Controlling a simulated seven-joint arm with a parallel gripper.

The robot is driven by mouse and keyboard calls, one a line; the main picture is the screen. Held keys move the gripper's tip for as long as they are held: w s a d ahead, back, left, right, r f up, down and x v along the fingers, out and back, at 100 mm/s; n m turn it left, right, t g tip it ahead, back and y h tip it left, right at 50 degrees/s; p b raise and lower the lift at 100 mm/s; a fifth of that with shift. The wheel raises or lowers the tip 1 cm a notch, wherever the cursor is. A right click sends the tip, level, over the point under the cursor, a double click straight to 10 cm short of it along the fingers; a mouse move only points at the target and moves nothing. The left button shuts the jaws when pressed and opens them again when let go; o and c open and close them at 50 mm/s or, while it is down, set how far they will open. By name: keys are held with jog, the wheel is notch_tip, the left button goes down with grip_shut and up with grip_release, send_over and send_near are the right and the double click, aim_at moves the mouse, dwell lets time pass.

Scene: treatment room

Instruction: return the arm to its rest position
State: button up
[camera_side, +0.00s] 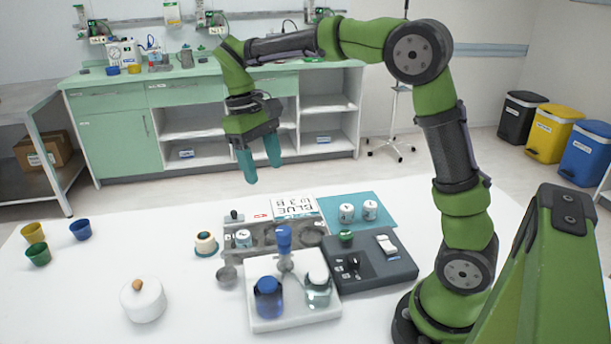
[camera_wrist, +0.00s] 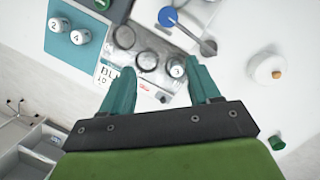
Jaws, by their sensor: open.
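My gripper (camera_side: 258,162) hangs from my green arm above the far part of the white table, with its teal fingers pointing down. In the wrist view my gripper (camera_wrist: 162,95) has its two fingers spread apart with nothing between them. It is open and empty, clear of the table.
A dark device (camera_side: 385,272) stands beside my base. Two white jars stand on a teal mat (camera_side: 382,205). A white lidded pot (camera_side: 144,302) and several cups (camera_side: 80,229) are at left.

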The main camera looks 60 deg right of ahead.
jog(key=s+a+m+t+y, duration=0.2)
jog(key=s+t, duration=0.7)
jog(key=s, duration=0.6)
jog(key=shift+s+a+r+m+t, duration=0.3)
jog(key=shift+a+r+m, duration=0.1)
jog(key=shift+a, duration=0.15)
